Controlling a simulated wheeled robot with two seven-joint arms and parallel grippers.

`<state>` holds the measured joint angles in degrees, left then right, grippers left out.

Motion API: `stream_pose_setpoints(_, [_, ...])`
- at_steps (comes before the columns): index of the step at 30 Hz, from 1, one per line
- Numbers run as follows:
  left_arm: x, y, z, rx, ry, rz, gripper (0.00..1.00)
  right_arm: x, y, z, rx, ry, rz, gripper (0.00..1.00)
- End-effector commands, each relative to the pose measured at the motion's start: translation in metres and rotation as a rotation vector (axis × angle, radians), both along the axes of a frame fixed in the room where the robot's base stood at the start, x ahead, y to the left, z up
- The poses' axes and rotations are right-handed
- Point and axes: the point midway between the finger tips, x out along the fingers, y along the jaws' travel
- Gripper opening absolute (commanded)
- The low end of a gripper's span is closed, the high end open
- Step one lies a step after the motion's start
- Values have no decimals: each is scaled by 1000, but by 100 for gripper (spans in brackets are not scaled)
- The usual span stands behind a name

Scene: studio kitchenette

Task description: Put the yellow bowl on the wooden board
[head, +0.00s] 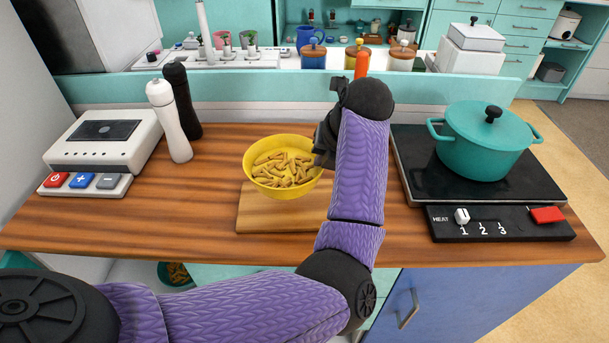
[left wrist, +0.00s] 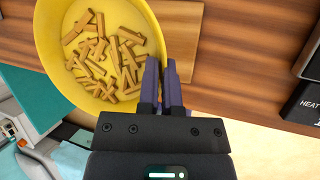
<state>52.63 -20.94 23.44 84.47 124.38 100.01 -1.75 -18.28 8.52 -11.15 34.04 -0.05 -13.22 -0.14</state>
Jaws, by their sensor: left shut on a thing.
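The yellow bowl (head: 281,191), holding several tan pasta-like pieces, is upright at the wooden board (head: 262,217) in the head view. It covers the back part of the board; I cannot tell whether it touches the board or is held just above it. My left gripper (head: 322,150) is at the bowl's right side and shut on its rim. In the left wrist view the fingers (left wrist: 164,88) pinch the rim of the bowl (left wrist: 151,40), and part of the board (left wrist: 181,22) shows beside it. My right gripper is not in view.
A teal pot (head: 483,145) stands on the black hob (head: 415,175) at the right. White and black shakers (head: 169,122) and a white scale (head: 104,140) stand at the left. The counter (head: 130,215) left of the board is clear. Jars stand on the back counter.

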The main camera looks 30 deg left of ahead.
Motion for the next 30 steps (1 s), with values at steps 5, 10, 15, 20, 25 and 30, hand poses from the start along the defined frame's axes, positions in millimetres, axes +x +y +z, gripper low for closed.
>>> stream_pose_setpoints(5, [0, 1, -26, 4, -1, -1, 0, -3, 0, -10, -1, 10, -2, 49])
stream_pose_setpoints(10, [0, 1, -52, 3, -2, 0, 0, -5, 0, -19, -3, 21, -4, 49])
stream_pose_setpoints(15, [0, 0, -48, 2, -5, 0, 0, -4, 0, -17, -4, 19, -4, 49])
stream_pose_setpoints(20, [0, 0, -52, 1, -2, 0, 10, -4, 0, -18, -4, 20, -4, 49])
stream_pose_setpoints(25, [0, 0, -52, 1, -2, 0, 41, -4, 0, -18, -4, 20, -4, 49])
stream_pose_setpoints(30, [0, 0, -51, 1, -2, 0, 41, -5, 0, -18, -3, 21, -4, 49])
